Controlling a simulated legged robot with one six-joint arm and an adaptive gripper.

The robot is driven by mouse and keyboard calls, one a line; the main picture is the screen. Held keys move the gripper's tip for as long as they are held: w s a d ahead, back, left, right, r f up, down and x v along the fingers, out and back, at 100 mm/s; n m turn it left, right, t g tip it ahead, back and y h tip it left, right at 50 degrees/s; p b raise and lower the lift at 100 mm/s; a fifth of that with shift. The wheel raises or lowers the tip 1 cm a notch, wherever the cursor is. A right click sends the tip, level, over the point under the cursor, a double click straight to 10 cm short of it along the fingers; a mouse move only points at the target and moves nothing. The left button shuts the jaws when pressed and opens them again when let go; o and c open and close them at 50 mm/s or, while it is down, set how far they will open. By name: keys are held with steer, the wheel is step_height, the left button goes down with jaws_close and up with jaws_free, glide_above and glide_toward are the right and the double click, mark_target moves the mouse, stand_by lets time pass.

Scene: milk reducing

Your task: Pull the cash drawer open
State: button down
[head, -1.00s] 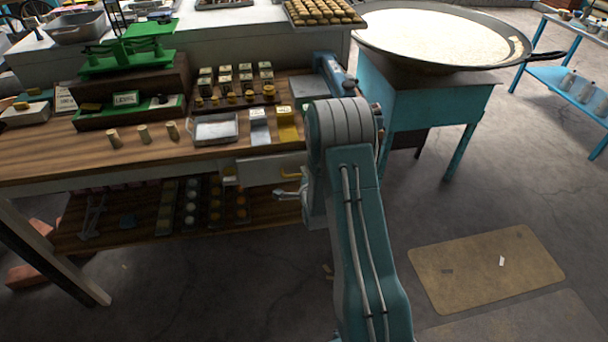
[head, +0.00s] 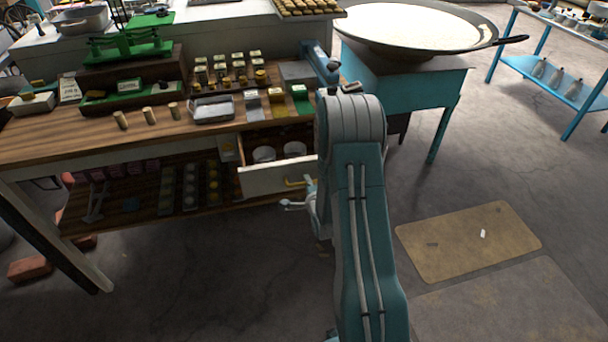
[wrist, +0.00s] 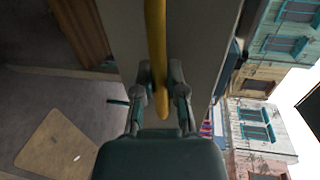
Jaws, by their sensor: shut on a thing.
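The cash drawer (head: 262,182) has a white front and sticks out from under the wooden counter. Its inside shows, with round pale dishes in it. Its yellow handle (head: 295,182) is on the front, partly hidden by my arm. In the wrist view the yellow handle (wrist: 156,50) runs down between the fingers of my gripper (wrist: 160,97), against the pale drawer front (wrist: 202,50). My gripper is shut on the handle.
The wooden counter (head: 60,143) holds a green scale (head: 130,45), a metal tray (head: 212,108) and small tins. A blue stand (head: 410,95) with a wide pan is to the right. A tan mat (head: 468,243) lies on open floor at the right.

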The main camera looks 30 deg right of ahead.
steer(key=f+v, duration=0.1)
steer(key=v, duration=0.6)
steer(key=shift+s+f, duration=0.2)
steer(key=shift+f, duration=0.25)
steer(key=shift+a, duration=0.1)
steer(key=c, duration=0.7)
jaws_free()
steer(key=shift+w, duration=0.1)
steer(key=shift+r, duration=0.15)
steer(key=shift+o, duration=0.8)
step_height(320, 180, up, 6)
steer(key=shift+w+d, duration=0.4)
steer(key=r, duration=0.3)
steer(key=shift+s+a+r, duration=0.2)
steer(key=shift+s+r, duration=0.1)
steer(key=shift+r, duration=0.1)
steer(key=shift+c, duration=0.7)
steer(key=shift+d+f, duration=0.1)
steer(key=shift+d, duration=0.1)
